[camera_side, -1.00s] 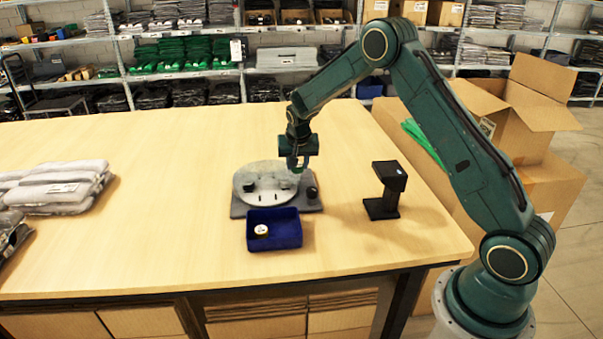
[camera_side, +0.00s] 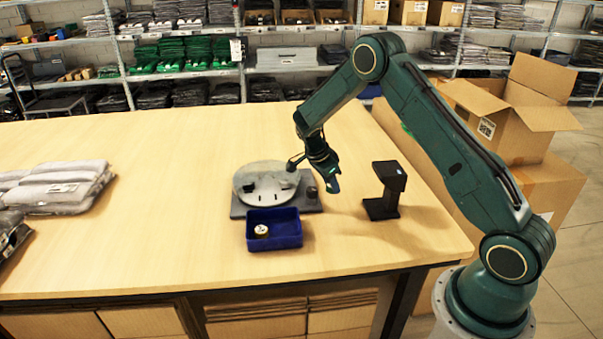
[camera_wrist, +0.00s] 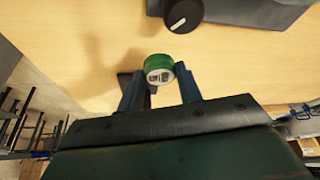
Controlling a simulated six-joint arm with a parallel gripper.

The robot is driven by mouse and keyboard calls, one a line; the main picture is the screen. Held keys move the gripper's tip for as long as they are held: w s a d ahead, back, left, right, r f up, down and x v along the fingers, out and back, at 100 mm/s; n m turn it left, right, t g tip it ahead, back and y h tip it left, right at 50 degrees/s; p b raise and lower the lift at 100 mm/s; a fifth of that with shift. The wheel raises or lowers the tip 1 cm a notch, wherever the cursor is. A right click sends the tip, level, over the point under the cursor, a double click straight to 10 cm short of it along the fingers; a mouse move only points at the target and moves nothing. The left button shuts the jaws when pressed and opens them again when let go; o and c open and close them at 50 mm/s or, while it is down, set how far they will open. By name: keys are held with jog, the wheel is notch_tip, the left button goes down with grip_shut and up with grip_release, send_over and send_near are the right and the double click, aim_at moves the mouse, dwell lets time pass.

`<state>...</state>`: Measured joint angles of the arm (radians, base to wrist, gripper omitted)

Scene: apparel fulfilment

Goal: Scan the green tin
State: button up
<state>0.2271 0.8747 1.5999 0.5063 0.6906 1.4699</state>
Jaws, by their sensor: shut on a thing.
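The green tin (camera_wrist: 158,68) sits between the fingertips in the wrist view, its round face with a pale label turned to the camera. My gripper (camera_wrist: 160,82) is shut on it. In the side view my gripper (camera_side: 333,184) is tilted, above the table between the round plate and the scanner; the tin is hard to make out there. The black scanner (camera_side: 389,178) stands upright on its foot to the right, apart from my gripper.
A pale round plate (camera_side: 262,176) lies on a grey base (camera_side: 240,211) with a black knob (camera_side: 311,192), also visible in the wrist view (camera_wrist: 182,14). A blue bin (camera_side: 288,235) in front holds a small tin (camera_side: 261,231). Bagged garments (camera_side: 60,185) lie left. Open table surrounds the scanner.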

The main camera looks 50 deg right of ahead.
jog(key=shift+s+a+f+m+g+y, duration=0.1)
jog(key=shift+s+a+m+g+y, duration=0.2)
jog(key=shift+m, duration=0.35)
jog(key=shift+s+a+f+m+g+y, duration=0.1)
jog(key=shift+s+a+m, duration=0.25)
jog(key=shift+s+m, duration=0.2)
jog(key=shift+s+a+m+g+y, duration=0.1)
jog(key=shift+s+a+m+g, duration=0.2)
jog(key=shift+m, duration=0.4)
jog(key=shift+s+f, duration=0.1)
jog(key=shift+s+d+f, duration=1.75)
jog(key=shift+s+d, duration=0.1)
jog(key=shift+d, duration=0.05)
jog(key=shift+w+r, duration=0.1)
jog(key=w+a+v, duration=0.1)
jog(key=v, duration=0.5)
jog(key=shift+a, duration=0.25)
jog(key=shift+w, duration=0.15)
